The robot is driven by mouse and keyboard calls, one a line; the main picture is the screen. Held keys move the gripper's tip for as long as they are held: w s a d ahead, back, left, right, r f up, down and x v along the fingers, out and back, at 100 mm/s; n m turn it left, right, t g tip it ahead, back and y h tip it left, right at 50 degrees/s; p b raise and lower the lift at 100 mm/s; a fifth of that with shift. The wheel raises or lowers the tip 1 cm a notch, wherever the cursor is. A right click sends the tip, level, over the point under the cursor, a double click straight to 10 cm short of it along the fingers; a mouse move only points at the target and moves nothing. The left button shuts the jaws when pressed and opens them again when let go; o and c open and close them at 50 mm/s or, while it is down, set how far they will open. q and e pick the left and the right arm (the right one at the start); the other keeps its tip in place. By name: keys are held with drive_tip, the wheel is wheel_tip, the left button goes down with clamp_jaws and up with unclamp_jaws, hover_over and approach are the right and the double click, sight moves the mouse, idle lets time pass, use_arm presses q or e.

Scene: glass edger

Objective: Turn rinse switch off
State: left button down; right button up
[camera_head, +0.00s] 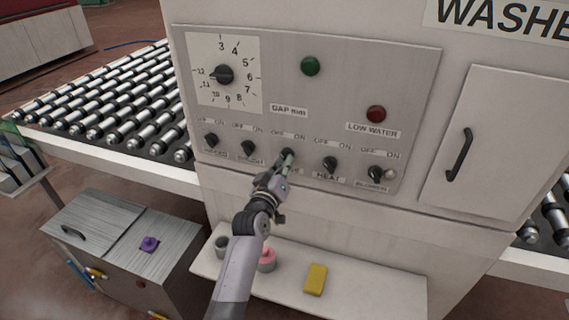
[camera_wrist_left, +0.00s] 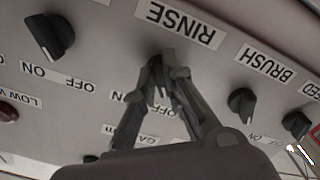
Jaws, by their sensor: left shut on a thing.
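The rinse switch (camera_head: 288,152) is a small dark knob, the middle one in the row of switches on the washer's grey panel. My left gripper (camera_head: 284,161) reaches up to it from below and is shut on it. In the left wrist view, which shows the panel upside down, the fingers of the left gripper (camera_wrist_left: 163,82) close around the rinse switch (camera_wrist_left: 156,66) beside the RINSE label (camera_wrist_left: 180,25). The fingers hide much of the knob, so I cannot tell which way it points. My right gripper is in neither view.
The brush switch (camera_head: 249,148) is left of the rinse switch and the heat switch (camera_head: 330,164) is right of it. A blower switch (camera_head: 376,173) is farther right. Below, a shelf (camera_head: 395,290) holds a yellow sponge (camera_head: 316,279) and a pink-topped container (camera_head: 267,260).

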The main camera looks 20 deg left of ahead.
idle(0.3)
use_arm(q)
drive_tip(key=c, duration=1.7)
unclamp_jaws()
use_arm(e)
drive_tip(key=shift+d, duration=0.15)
use_arm(q)
drive_tip(key=s, duration=1.2)
drive_tip(key=shift+a, duration=0.2)
